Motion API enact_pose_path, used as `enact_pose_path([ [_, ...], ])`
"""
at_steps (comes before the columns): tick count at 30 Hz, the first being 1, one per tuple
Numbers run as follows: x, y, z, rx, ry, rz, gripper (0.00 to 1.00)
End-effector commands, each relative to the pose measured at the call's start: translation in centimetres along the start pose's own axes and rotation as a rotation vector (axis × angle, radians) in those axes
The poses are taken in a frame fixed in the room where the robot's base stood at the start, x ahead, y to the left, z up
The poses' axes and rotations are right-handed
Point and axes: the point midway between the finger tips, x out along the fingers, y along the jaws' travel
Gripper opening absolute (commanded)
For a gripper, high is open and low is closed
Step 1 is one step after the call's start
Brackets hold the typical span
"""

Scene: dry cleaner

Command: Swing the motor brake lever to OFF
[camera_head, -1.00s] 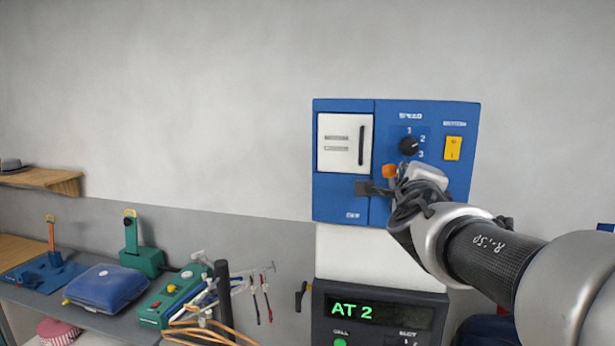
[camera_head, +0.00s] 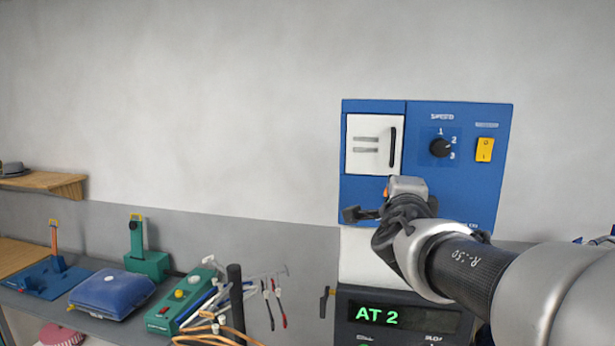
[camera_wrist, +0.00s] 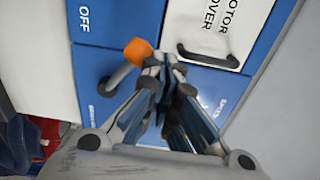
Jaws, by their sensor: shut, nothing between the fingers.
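The brake lever is a grey rod with an orange knob (camera_wrist: 138,51) in the wrist view. Its rod runs from a dark pivot at the lower left and leans up and right, toward the cover. The OFF label (camera_wrist: 84,18) is printed on the blue panel farther up and left. In the head view only a sliver of the orange knob (camera_head: 386,192) shows beside my gripper. My gripper (camera_wrist: 165,62) is shut and empty, its fingertips just right of the knob; I cannot tell whether they touch it. My arm hides the rod and pivot in the head view.
The blue panel (camera_head: 372,112) also carries a white cover with a dark handle (camera_head: 392,147), a speed dial (camera_head: 440,148) and a yellow switch (camera_head: 486,149). A display reading AT 2 (camera_head: 378,314) is below. A cluttered shelf (camera_head: 105,320) stands left.

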Motion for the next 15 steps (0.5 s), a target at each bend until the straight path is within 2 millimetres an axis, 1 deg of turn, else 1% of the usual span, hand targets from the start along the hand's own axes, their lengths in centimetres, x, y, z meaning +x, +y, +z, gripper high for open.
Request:
enact_pose_path([
  [1, 0.0, 0.5, 0.2, -0.001, -0.002, 0.002, 0.00],
  [5, 0.0, 1.2, 0.7, 0.002, -0.002, 0.003, 0.00],
  [15, 0.0, 2.8, 1.6, -0.201, -0.001, -0.001, 0.00],
])
